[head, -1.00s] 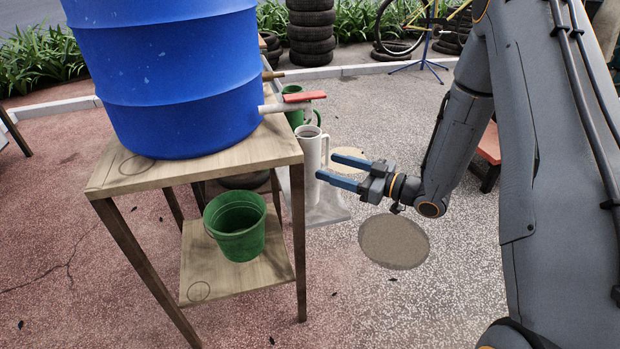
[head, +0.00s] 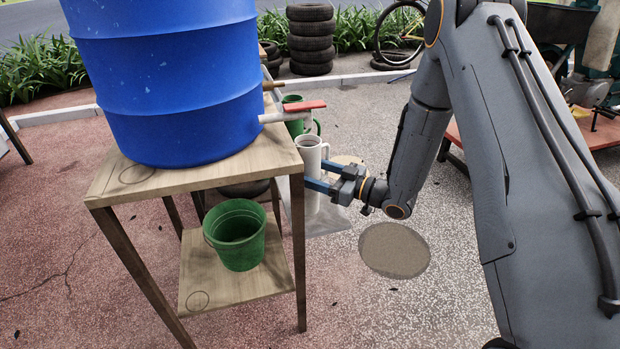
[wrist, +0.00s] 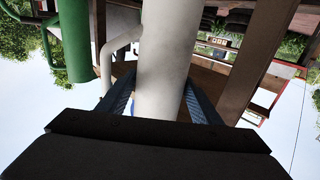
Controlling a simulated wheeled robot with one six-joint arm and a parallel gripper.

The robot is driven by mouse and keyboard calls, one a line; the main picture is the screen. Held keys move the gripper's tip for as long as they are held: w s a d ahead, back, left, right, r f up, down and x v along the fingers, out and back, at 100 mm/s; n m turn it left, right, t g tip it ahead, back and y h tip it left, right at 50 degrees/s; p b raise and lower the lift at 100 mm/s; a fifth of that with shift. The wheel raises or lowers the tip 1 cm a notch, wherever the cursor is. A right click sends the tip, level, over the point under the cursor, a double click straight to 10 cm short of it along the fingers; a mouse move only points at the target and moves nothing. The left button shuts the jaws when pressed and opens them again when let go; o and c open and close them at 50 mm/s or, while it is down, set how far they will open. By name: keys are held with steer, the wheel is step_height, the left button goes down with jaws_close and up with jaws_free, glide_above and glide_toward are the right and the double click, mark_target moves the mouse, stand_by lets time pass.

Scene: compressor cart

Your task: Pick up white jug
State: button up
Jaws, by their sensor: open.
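The white jug (head: 311,157) stands upright below the red-handled tap, beside the wooden stand, with its handle on the right in the head view. Its mouth shows a dark inside. My gripper (head: 317,186) is open, level with the jug's lower body, with one finger on each side of it. In the wrist view the white jug (wrist: 160,60) fills the middle, between the two blue fingers (wrist: 157,100), and its handle shows at the left. Whether the fingers touch the jug cannot be told.
A green jug (head: 295,126) stands just behind the white one; it also shows at the left in the wrist view (wrist: 70,40). The blue barrel (head: 170,80) and its tap (head: 290,114) are close by on the wooden stand (head: 200,176). A green bucket (head: 237,235) sits on the lower shelf.

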steer(key=shift+c, duration=0.4)
jaws_close()
steer(key=shift+r, duration=0.25)
